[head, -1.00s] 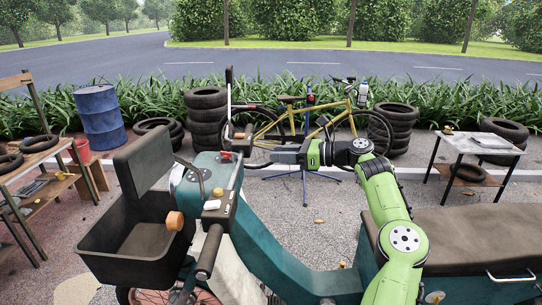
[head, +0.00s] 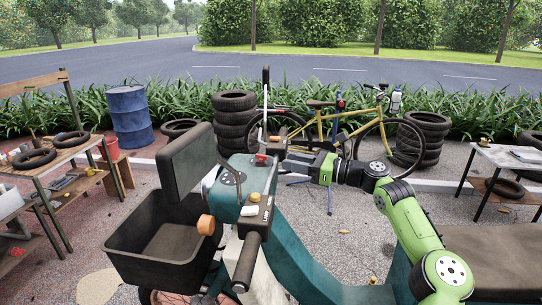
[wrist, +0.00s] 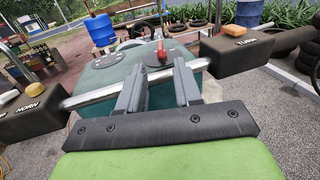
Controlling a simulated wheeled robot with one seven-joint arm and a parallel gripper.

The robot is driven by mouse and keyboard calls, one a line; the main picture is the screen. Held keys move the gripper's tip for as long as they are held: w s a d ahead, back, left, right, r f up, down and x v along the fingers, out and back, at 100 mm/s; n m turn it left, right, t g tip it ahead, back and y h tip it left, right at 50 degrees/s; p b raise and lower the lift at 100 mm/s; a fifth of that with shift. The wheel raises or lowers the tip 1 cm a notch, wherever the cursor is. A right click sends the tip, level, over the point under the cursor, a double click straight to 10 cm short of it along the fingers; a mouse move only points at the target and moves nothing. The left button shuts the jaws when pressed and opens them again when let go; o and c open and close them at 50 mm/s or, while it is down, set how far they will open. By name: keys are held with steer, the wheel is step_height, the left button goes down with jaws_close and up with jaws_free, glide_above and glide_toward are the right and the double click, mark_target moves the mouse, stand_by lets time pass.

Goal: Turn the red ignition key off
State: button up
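The red ignition key (wrist: 161,52) stands up from the green dash of a scooter in the wrist view. In the head view a small red spot, the key (head: 262,160), shows at the top of the teal scooter front. My gripper (wrist: 161,70) is open and empty, its two grey fingers pointing toward the key, which appears between and beyond the tips. In the head view my gripper (head: 287,152) is just right of the key. I cannot tell whether a finger touches it.
A silver handlebar (wrist: 90,96) crosses behind the fingers, with a box marked HORN (wrist: 35,106) at left and one marked TURN (wrist: 238,46) at right. A black basket (head: 150,255) is on the scooter's front. A yellow bicycle and stacked tyres stand behind.

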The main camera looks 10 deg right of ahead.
mark_target(269, 163)
steer(key=p+x, duration=0.1)
steer(key=x, duration=0.6)
steer(key=shift+w+a, duration=0.25)
steer(key=shift+a, duration=0.05)
steer(key=shift+p, duration=0.3)
jaws_close()
